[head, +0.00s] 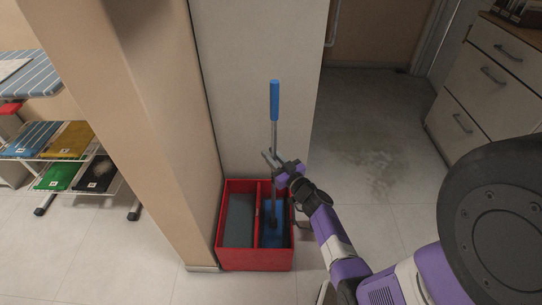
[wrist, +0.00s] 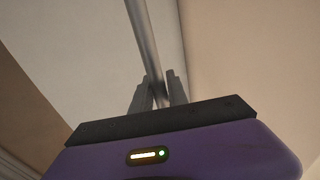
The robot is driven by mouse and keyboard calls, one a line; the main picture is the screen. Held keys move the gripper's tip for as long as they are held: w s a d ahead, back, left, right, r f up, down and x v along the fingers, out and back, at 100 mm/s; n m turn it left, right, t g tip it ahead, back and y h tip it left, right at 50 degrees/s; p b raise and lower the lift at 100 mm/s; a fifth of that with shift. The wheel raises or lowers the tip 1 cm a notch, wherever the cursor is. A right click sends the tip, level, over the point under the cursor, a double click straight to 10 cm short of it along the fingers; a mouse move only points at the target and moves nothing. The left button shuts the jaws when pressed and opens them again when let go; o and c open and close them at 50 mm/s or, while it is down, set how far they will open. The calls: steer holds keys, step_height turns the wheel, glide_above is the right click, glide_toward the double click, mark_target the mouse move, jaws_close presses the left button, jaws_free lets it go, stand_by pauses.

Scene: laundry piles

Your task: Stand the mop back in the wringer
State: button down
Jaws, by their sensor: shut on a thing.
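The mop (head: 275,102) has a blue grip on top and a grey metal shaft. It stands nearly upright, its foot in the right compartment of the red two-part wringer bucket (head: 254,264) on the floor. A blue piece shows around its lower end; I cannot tell mop head from wringer there. My gripper (head: 271,161) is shut on the mop's shaft, about midway up. In the wrist view the fingers of my gripper (wrist: 160,92) close around the shaft (wrist: 142,38). The mop's very bottom is hidden inside the bucket.
A beige wall corner (head: 165,110) stands close left of the bucket. A pale panel (head: 262,40) is right behind the mop. A rack with coloured folded items (head: 65,140) is at left, drawers (head: 490,75) at right. A wet-looking patch (head: 375,170) marks the open floor.

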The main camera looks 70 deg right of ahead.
steer(key=c, duration=1.7)
jaws_free()
steer(key=shift+f, duration=0.15)
steer(key=shift+c, duration=0.2)
steer(key=o, duration=0.4)
steer(key=shift+o, duration=0.2)
steer(key=v, duration=1.2)
steer(key=a+f+n+g+y, duration=0.15)
steer(key=a+f+y, duration=0.3)
steer(key=a, duration=0.85)
steer(key=s+a+f+g+y, duration=0.1)
steer(key=s+a+g, duration=0.3)
steer(key=a, duration=0.7)
steer(key=s+a+r+n+t+y, duration=0.1)
steer(key=s+a+r, duration=0.1)
steer(key=a+r, duration=0.2)
steer(key=s+a+r+n+t+y, duration=0.1)
steer(key=s+a+r+n+t, duration=0.1)
steer(key=r, duration=0.9)
steer(key=s+a+r+n+t+y, duration=0.1)
steer(key=s+a+r+y, duration=0.1)
steer(key=s+a+r, duration=0.2)
step_height(320, 180, up, 4)
steer(key=shift+s+a+r+n+t+b, duration=0.1)
steer(key=shift+s+a+n+t+b, duration=0.2)
steer(key=shift+a, duration=0.95)
